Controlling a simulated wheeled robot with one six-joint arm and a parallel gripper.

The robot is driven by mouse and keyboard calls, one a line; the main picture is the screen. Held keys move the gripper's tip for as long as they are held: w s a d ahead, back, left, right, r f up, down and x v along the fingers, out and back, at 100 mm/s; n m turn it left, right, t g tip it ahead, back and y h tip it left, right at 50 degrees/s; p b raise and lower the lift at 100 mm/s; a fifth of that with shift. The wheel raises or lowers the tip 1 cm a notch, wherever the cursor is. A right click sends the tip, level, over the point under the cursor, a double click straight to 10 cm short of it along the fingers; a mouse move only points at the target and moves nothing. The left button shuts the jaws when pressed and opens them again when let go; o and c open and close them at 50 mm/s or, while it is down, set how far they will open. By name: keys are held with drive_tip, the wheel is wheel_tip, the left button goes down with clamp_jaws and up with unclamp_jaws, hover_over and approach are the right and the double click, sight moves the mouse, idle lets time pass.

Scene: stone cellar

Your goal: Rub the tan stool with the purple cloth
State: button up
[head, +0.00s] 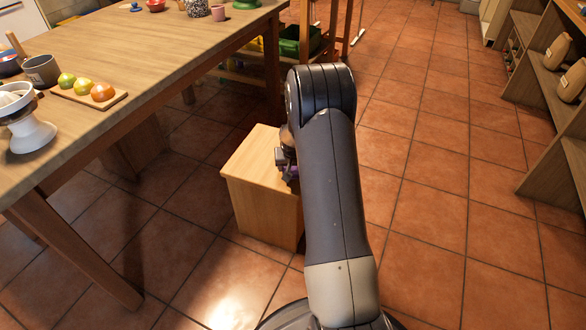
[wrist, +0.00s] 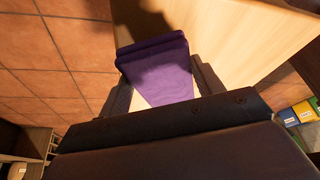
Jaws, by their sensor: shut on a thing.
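The tan stool (head: 262,190) is a box-like wooden stool on the tiled floor, beside the long table. Its pale top (wrist: 235,40) fills the upper middle of the wrist view. My gripper (head: 285,166) is low over the right part of the stool top, partly hidden by my arm in the head view. In the wrist view my gripper (wrist: 160,88) is shut on the folded purple cloth (wrist: 158,72), which lies between its two fingers. The cloth is at the stool top; whether it presses on it I cannot tell.
A long wooden table (head: 140,60) stands at left, with a fruit board (head: 90,92), a white bowl stand (head: 28,130) and a grey cup (head: 41,70) on it. Shelves (head: 545,90) with jars line the right. Tiled floor is clear between the stool and the shelves.

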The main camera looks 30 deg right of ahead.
drive_tip(key=shift+r+p, duration=1.35)
drive_tip(key=shift+r, duration=1.25)
